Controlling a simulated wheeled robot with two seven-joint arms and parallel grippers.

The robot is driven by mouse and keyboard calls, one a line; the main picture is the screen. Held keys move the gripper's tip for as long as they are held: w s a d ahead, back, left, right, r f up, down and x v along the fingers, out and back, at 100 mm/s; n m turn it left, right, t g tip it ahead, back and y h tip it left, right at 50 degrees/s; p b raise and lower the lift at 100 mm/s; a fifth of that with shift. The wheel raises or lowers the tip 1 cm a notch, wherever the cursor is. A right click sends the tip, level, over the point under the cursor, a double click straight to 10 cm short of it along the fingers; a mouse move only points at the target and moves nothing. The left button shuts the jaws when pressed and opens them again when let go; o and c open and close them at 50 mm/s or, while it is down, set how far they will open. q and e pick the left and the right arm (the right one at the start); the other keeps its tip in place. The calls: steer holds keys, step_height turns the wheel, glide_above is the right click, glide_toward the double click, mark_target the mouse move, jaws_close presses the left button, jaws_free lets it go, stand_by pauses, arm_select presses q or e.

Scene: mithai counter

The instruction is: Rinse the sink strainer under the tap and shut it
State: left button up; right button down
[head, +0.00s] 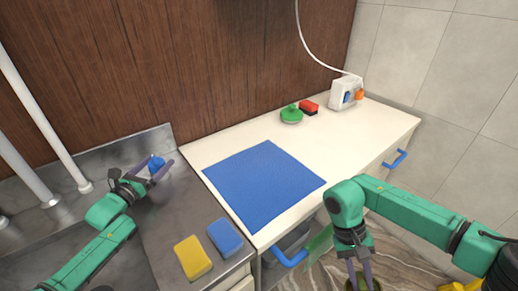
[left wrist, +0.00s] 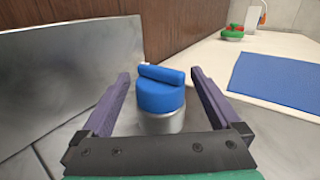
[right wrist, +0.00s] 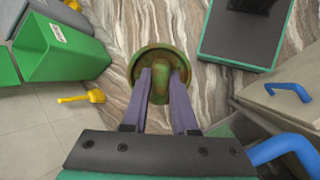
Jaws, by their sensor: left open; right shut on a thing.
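The tap's blue knob (head: 156,163) sits on a short metal post on the steel counter at left. My left gripper (head: 160,168) is open, its fingers on either side of the knob. In the left wrist view the knob (left wrist: 160,95) stands between the open fingers with gaps on both sides. My right gripper (right wrist: 162,75) is shut on the raised middle of a round, brown-green stained strainer (right wrist: 152,53). It holds the strainer over the marbled floor, in front of the counter. In the head view the strainer is mostly cut off at the bottom edge.
A yellow sponge (head: 193,258) and a blue sponge (head: 225,237) lie on the steel counter. A blue mat (head: 262,180) covers part of the white counter. Blue drawer handles (head: 289,257) jut out in front. A green bin (right wrist: 60,50) stands on the floor.

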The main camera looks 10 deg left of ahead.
arm_select(q)
steer(key=shift+c, duration=0.4)
steer(key=c, duration=1.3)
steer(key=m+h+b, duration=0.1)
steer(key=h+b, duration=0.1)
steer(key=b, duration=0.2)
steer(key=m+g+h+b, duration=0.1)
steer(key=m+h+b, duration=0.1)
steer(key=b, duration=0.2)
steer(key=shift+a+f+h, duration=0.1)
steer(key=shift+f+h, duration=0.2)
steer(key=shift+f, duration=0.1)
steer(key=shift+r+h+b, duration=0.15)
steer(key=shift+h+b, duration=0.15)
steer(key=shift+b, duration=0.1)
steer(key=shift+r, duration=0.2)
arm_select(e)
step_height(320, 180, down, 8)
steer(key=shift+f, duration=0.25)
arm_select(q)
steer(key=o, duration=1.4)
